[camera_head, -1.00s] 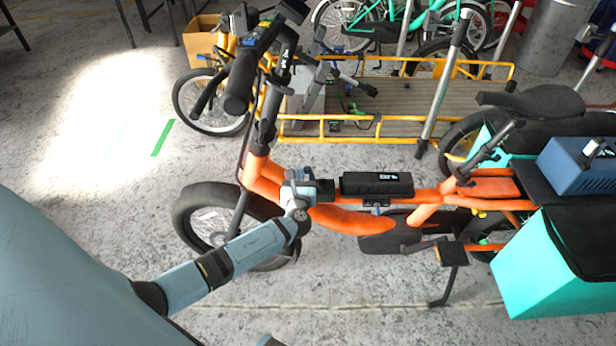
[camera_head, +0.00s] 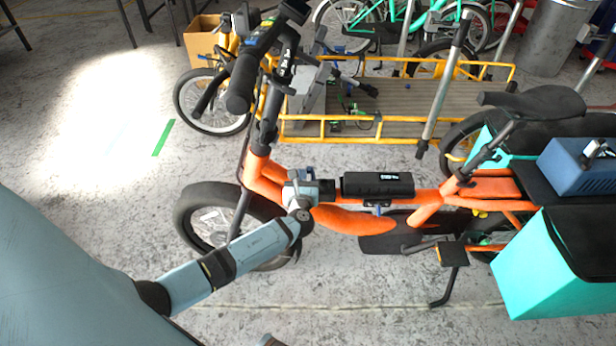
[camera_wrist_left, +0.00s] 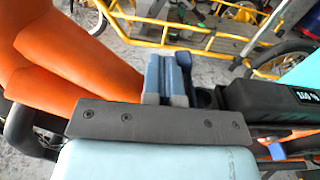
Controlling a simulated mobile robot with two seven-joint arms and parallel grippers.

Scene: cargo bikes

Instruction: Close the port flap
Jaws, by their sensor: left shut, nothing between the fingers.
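The orange cargo bike (camera_head: 350,220) stands across the middle of the head view. A black battery (camera_head: 377,184) sits on its frame; it also shows in the wrist view (camera_wrist_left: 262,103). My left gripper (camera_head: 303,176) is at the frame just left of the battery. In the left wrist view its blue-grey fingers (camera_wrist_left: 166,78) are shut and empty. A small dark-blue piece, which looks like the port flap (camera_wrist_left: 184,62), stands upright right beside the fingers. Contact between them is unclear. A dark round part, perhaps the port (camera_wrist_left: 205,97), lies between the fingers and battery.
A yellow cargo bike with a slatted bed (camera_head: 400,100) stands behind. The handlebar (camera_head: 240,82) rises above my left gripper. A teal bag (camera_head: 540,268) and a blue box (camera_head: 580,165) are on the bike's rear. The floor at left is clear.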

